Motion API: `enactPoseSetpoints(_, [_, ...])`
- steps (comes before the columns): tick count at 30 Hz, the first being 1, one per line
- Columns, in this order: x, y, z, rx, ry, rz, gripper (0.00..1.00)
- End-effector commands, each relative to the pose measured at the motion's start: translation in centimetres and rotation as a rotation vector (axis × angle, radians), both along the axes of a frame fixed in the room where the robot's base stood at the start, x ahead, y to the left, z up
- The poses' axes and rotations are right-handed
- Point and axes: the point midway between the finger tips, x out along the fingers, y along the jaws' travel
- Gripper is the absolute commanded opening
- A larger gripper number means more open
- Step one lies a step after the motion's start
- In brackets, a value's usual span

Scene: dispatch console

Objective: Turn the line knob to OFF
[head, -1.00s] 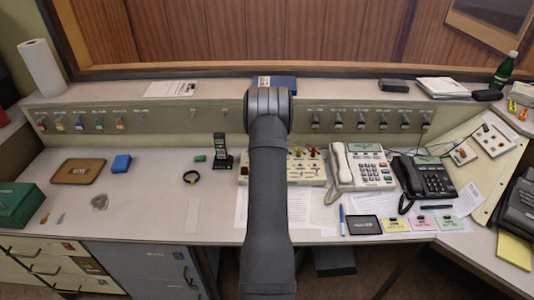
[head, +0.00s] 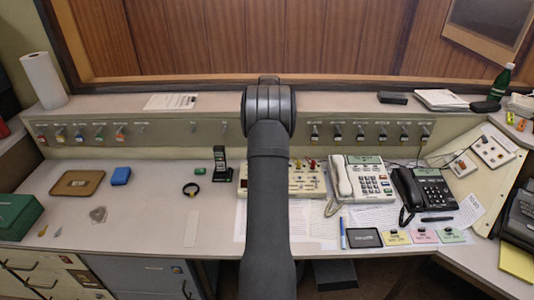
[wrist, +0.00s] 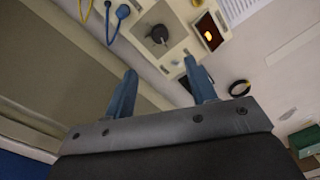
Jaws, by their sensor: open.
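In the wrist view the cream panel (wrist: 182,55) carries a dark round knob (wrist: 158,35), seen from above, which I take to be the line knob. Its labels are too small to read. My gripper (wrist: 160,70) is open and empty, its two blue fingers apart. The knob shows beyond the fingertips, roughly in line with the gap and not between them. In the head view my arm hides the fingers.
A lit red-orange window (wrist: 210,33) is beside the knob; blue (wrist: 122,12) and yellow cables are across from it. A white phone (head: 366,178) and black phone (head: 428,190) stand right of the panel. A black ring (head: 191,189) and handset (head: 221,163) are left.

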Motion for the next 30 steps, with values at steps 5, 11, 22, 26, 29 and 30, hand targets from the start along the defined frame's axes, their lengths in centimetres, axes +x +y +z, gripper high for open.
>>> enactPoseSetpoints(5, [0.2, -0.1, 3.1, 0.0, -0.001, 0.0, 0.52])
enactPoseSetpoints(11, [0.2, -0.1, 4.4, 0.0, 0.0, 0.0, 0.52])
enactPoseSetpoints(22, [0.2, -0.1, 4.4, 0.0, 0.001, 0.0, 0.52])
enactPoseSetpoints(26, [0.1, -0.1, 3.5, 0.0, 0.003, 0.0, 0.52])
enactPoseSetpoints(29, [0.0, -0.1, 2.0, 0.0, 0.004, 0.0, 0.52])
enactPoseSetpoints(30, [0.0, 0.0, 1.3, 0.0, 0.004, 0.0, 0.52])
